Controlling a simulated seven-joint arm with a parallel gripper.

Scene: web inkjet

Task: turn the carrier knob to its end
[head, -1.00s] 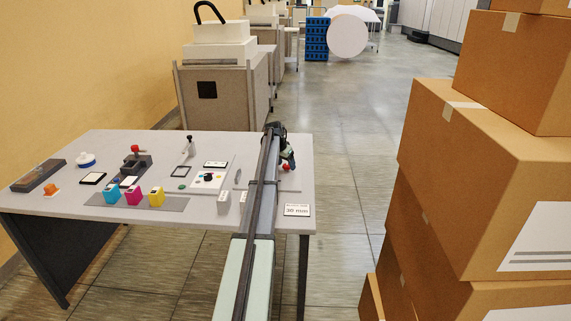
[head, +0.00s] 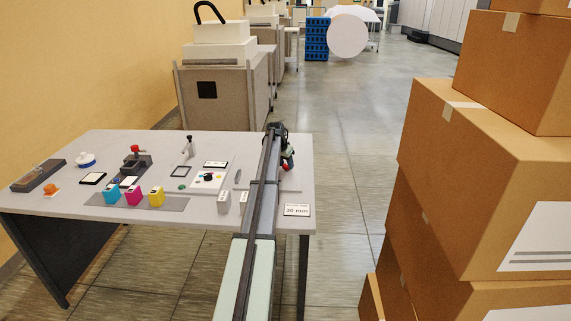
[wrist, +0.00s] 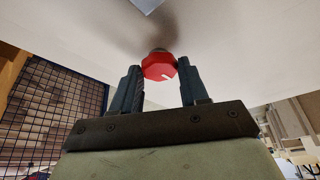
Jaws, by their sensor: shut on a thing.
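The red carrier knob (wrist: 158,66) sits between the two dark fingers of my gripper (wrist: 161,76) in the wrist view. It is faceted, with a short white mark at its lower right edge. My gripper is shut on it. In the head view my gripper (head: 284,153) is at the right end of the table, and only a little of the red knob (head: 284,167) shows beside it. My arm hides much of the carrier there.
A sign reading 30 mm (head: 297,210) stands at the table's front right corner. Cyan, magenta and yellow cartridges (head: 133,196) stand on a grey strip (head: 176,204) to the left. Stacked cardboard boxes (head: 480,180) rise to the right, beyond a floor gap.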

